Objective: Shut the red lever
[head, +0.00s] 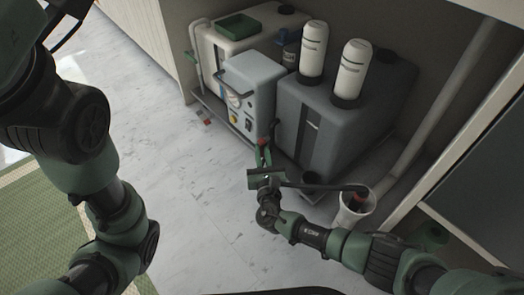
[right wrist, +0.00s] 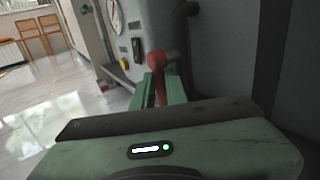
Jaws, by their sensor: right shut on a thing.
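The red lever (right wrist: 157,66) stands upright between the green fingers of my right gripper (right wrist: 160,90) in the right wrist view. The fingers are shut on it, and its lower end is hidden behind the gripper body. In the head view my right gripper (head: 263,158) reaches toward the front of the grey machine (head: 252,85), and only a small red bit of the lever (head: 264,141) shows at the fingertips. My left arm crosses the left side of the head view, but I do not see its gripper.
A dark grey tank (head: 375,105) with two white bottles (head: 352,68) stands right of the machine. A white bin (head: 354,214) is close beside my right forearm. A cream container (head: 225,38) with a green tray is behind.

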